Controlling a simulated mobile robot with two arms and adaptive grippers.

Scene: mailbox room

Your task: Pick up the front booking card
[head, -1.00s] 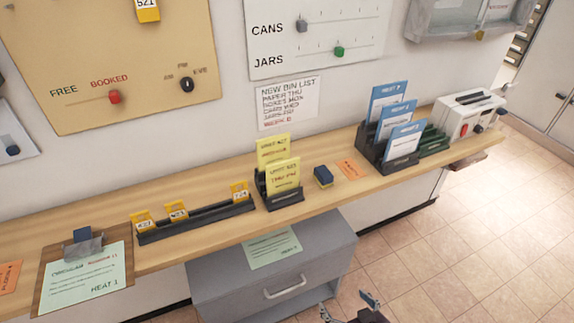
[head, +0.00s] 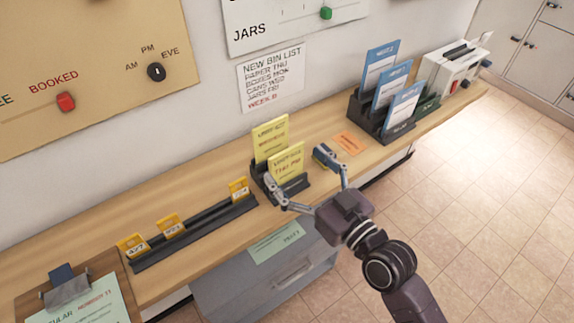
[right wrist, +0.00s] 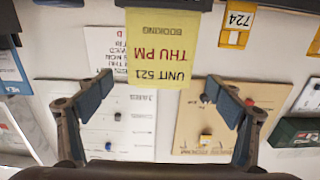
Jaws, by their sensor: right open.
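The front booking card (head: 287,163) is yellow and stands upright in a small black holder (head: 296,186) on the wooden shelf. A second yellow card (head: 270,138) stands behind it. In the right wrist view the front card (right wrist: 157,52) reads "UNIT 521 THU PM" upside down. My right gripper (head: 300,181) is open in front of the holder, its fingers spread to either side of the card. In the right wrist view the fingers (right wrist: 163,96) flank the card's free end with gaps on both sides. My left gripper is not in view.
A black rail (head: 195,233) with yellow tags is left of the holder. To the right are an orange note (head: 351,143) and a black rack (head: 366,118) with blue cards. A grey drawer unit (head: 245,290) is below the shelf.

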